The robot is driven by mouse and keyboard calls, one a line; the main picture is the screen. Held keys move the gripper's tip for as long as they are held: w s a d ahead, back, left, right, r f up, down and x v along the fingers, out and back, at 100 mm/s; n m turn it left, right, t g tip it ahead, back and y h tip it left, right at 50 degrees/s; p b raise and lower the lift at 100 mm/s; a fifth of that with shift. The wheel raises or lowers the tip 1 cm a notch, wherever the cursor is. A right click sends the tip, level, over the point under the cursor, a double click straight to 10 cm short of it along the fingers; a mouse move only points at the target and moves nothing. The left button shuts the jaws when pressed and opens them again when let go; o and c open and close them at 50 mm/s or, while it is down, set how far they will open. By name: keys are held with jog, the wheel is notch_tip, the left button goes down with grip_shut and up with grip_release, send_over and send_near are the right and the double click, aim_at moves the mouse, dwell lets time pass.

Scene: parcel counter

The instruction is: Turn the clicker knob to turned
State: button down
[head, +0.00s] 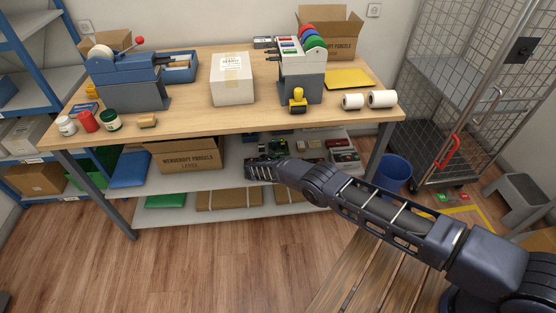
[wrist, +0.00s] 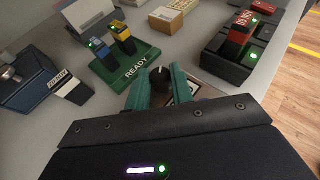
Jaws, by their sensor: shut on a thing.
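The clicker knob (wrist: 159,77) is small, round and black, and shows in the middle of the wrist view. My gripper (wrist: 161,86) has a teal finger on each side of it and is shut on it. A light mark shows on the knob's top. A pale part of the plate beneath (wrist: 193,87) shows beside the right finger; the rest is hidden by my gripper. In the head view my gripper (head: 252,169) reaches to the lower shelf under the counter, and the knob cannot be made out there.
A green stand marked READY (wrist: 128,72) holds blue and yellow pieces close to the left finger. A black unit with a red piece (wrist: 238,40) stands at right. A blue device (wrist: 22,78) is at left. Above is the wooden counter (head: 190,120).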

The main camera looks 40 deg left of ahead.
dwell(0.3)
jog(key=c, duration=1.2)
grip_release()
jog(key=v, duration=1)
jog(key=shift+s, duration=0.4)
jog(key=shift+r, duration=0.15)
